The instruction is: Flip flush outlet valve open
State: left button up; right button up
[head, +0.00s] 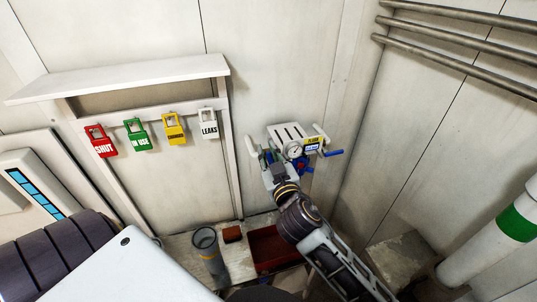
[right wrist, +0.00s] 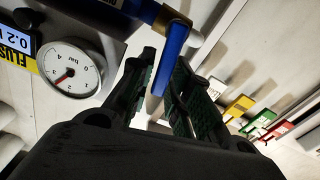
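The flush unit (head: 288,133) is a pale wall-mounted block with a round gauge (head: 294,150) and a yellow-and-blue label. One blue lever (head: 333,153) sticks out at its right end. My right gripper (head: 266,160) is at the unit's left end. In the right wrist view, another blue lever (right wrist: 176,52) hangs from a brass-coloured fitting between or just past the fingertips of my right gripper (right wrist: 163,72). The fingers are apart, with a gap visible between them; contact with the lever cannot be told. The gauge (right wrist: 70,68) is beside it. My left gripper is not seen.
Red, green, yellow and white tags (head: 137,135) hang under a shelf (head: 120,78) to the left. Below are a grey cup (head: 207,250) and a dark red tray (head: 272,246). Pipes (head: 460,42) run along the right wall. The wall between tags and unit is bare.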

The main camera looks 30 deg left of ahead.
grip_shut()
jog(key=shift+s+a+n, duration=0.1)
jog(key=shift+n, duration=0.3)
notch_tip(320, 180, down, 5)
jog(key=s+a+n+p, duration=0.2)
jog(key=n+p, duration=0.1)
jog(key=n, duration=1.2)
jog(key=shift+s+a, duration=0.15)
jog(key=shift+s, duration=0.25)
jog(key=shift+o, duration=0.8)
grip_release()
jog(key=shift+r, duration=0.1)
